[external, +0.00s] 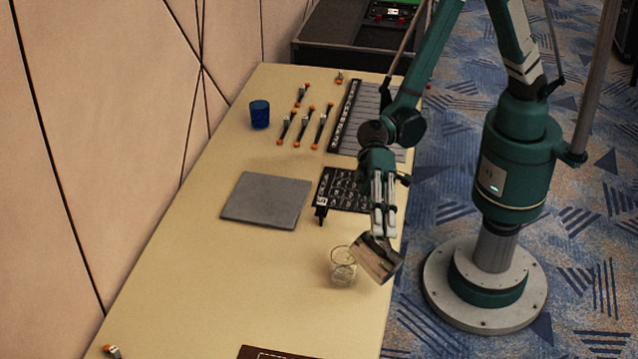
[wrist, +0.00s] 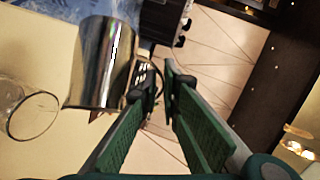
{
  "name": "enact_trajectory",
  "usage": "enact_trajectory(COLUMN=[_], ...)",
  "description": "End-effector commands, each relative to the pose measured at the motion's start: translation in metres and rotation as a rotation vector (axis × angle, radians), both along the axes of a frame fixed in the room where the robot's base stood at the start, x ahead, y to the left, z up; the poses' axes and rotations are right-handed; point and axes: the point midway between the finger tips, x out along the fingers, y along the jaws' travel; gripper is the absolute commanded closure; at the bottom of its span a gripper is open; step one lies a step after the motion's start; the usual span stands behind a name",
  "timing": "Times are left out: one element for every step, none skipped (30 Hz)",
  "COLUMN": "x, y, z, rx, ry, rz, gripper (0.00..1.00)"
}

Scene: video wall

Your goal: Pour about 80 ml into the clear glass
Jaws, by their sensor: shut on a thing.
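A shiny metal pitcher (external: 377,258) is held tilted by my gripper (external: 382,236) near the table's right edge. It also shows in the wrist view (wrist: 101,64), where its handle side meets the fingertips of my gripper (wrist: 162,82). My gripper is shut on the pitcher. The clear glass (external: 342,267) stands upright on the table, just left of the pitcher. In the wrist view the clear glass (wrist: 30,112) is at the left edge, partly out of frame. I cannot make out a liquid stream or the level in the glass.
A grey closed laptop (external: 265,201), a small black mixer (external: 343,190) and a long console (external: 366,116) lie farther back on the table (external: 220,290). A blue cup (external: 260,114) stands near several orange-tipped items (external: 301,126). The table left of the glass is clear.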

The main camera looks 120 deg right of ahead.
Motion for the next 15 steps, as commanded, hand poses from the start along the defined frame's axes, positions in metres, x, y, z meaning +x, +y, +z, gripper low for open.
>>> enact_trajectory(x=[0.0004,0.0005,0.0005,0.0007,0.0008,0.0009,0.0011,0.0012,0.0013,0.0015,0.0015,0.0017,0.0018,0.0019,0.0020], y=[-0.0007,-0.0009,-0.0014,-0.0017,-0.0021,-0.0026,-0.0029,-0.0033,-0.0037,-0.0040,-0.0045,-0.0050,-0.0053,-0.0057,-0.0061], z=[-0.0002,-0.0001,0.0001,0.0002,0.0003,0.0005,0.0006,0.0007,0.0009,0.0010,0.0012,0.0014,0.0015,0.0017,0.0018], rx=[0.003,0.004,0.006,0.007,0.008,0.011,0.012,0.014,0.017,0.018,0.021,0.022,0.025,0.026,0.028], ry=[0.001,0.001,0.001,0.002,0.002,0.003,0.003,0.004,0.004,0.004,0.005,0.005,0.006,0.006,0.007], rz=[0.000,-0.001,-0.001,-0.001,-0.001,-0.001,-0.001,-0.001,-0.001,-0.001,-0.001,-0.001,-0.001,-0.001,-0.001], gripper=[1.00,1.00,1.00,1.00,1.00,1.00,1.00,1.00,1.00,1.00,1.00,1.00,1.00,1.00,1.00])
